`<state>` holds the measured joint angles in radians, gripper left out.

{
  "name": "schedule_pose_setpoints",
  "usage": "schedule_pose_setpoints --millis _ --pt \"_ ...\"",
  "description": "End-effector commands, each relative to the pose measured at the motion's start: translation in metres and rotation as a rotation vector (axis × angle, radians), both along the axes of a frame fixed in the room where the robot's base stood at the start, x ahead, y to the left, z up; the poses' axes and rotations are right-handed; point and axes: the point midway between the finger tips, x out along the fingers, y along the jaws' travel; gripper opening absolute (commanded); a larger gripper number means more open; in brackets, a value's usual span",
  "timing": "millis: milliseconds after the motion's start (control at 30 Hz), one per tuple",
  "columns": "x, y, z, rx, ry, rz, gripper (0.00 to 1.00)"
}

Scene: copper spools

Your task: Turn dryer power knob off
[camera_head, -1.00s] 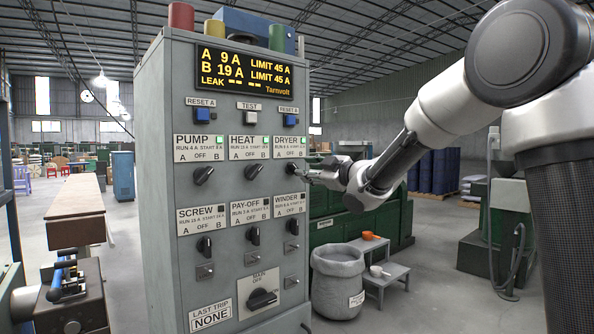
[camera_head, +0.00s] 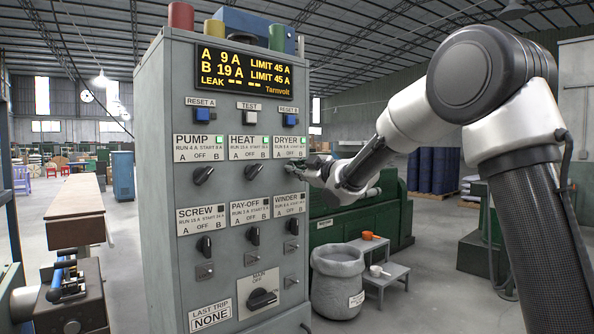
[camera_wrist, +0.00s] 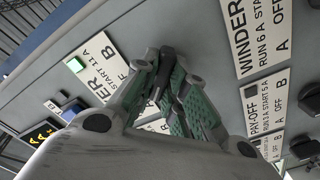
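The dryer switch is at the right end of the upper row on the grey panel, under the DRYER label (camera_head: 289,147) with its lit green lamp (camera_head: 302,140). My gripper (camera_head: 297,170) is at the panel right below that label and covers the dryer knob in the head view. In the wrist view the black dryer knob (camera_wrist: 166,62) stands between the two green-padded fingertips of my gripper (camera_wrist: 167,80), which appear closed on its sides. The knob's exact pointing direction cannot be told.
The pump knob (camera_head: 203,175) and heat knob (camera_head: 252,171) are to the left, both tilted, with lit lamps. The winder knob (camera_head: 291,226) is below my gripper. A grey bin (camera_head: 337,280) and a small step stool (camera_head: 386,277) stand right of the panel.

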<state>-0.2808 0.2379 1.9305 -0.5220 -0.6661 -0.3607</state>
Motion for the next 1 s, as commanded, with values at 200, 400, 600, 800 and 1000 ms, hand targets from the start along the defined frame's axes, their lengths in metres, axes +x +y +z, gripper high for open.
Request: schedule_pose_setpoints --millis 200,400,600,800,1000 --pt "-0.0001 0.0 -0.0002 0.01 0.007 0.0 0.0" --pt "0.0 -0.0002 -0.0001 0.067 0.047 0.0 0.0" --pt "0.0002 -0.0005 0.0001 0.184 0.126 0.0 0.0" --pt "0.0005 -0.0009 0.0002 0.327 0.222 0.0 0.0" --pt "0.0009 -0.0015 0.0003 0.459 0.312 0.0 0.0"
